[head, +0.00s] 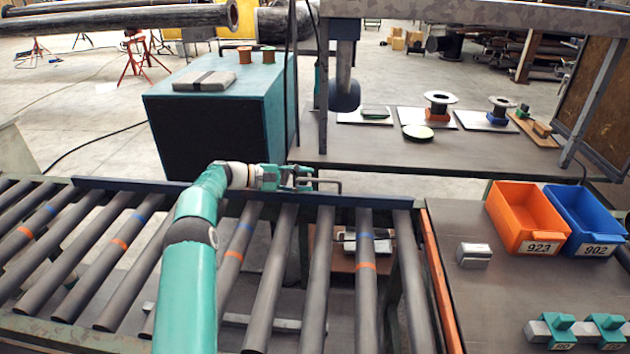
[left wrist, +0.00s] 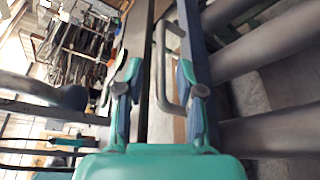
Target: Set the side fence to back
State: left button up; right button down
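The side fence (head: 375,201) is a long dark blue rail across the far ends of the conveyor rollers, beyond their blue and orange bands. A grey U-shaped handle (head: 338,185) stands out from its far side. My left gripper (head: 308,178) is beside the handle, above the fence. In the left wrist view, my left gripper (left wrist: 158,72) has its fingers spread, with the handle (left wrist: 161,60) showing between them. I cannot tell whether either finger touches it. The fence (left wrist: 198,45) runs along the right finger there. My right gripper is not in view.
The rollers (head: 320,270) carry blue and orange bands. Behind the fence stand a teal box (head: 215,115) and a bench (head: 385,150) with spools. An orange bin (head: 525,215) and a blue bin (head: 590,220) stand at right. The roller tops near the fence look clear.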

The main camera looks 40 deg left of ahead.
pick_arm(q)
jog(key=v, duration=0.7)
jog(key=shift+s, duration=0.2)
jog(key=shift+a+r, duration=0.1)
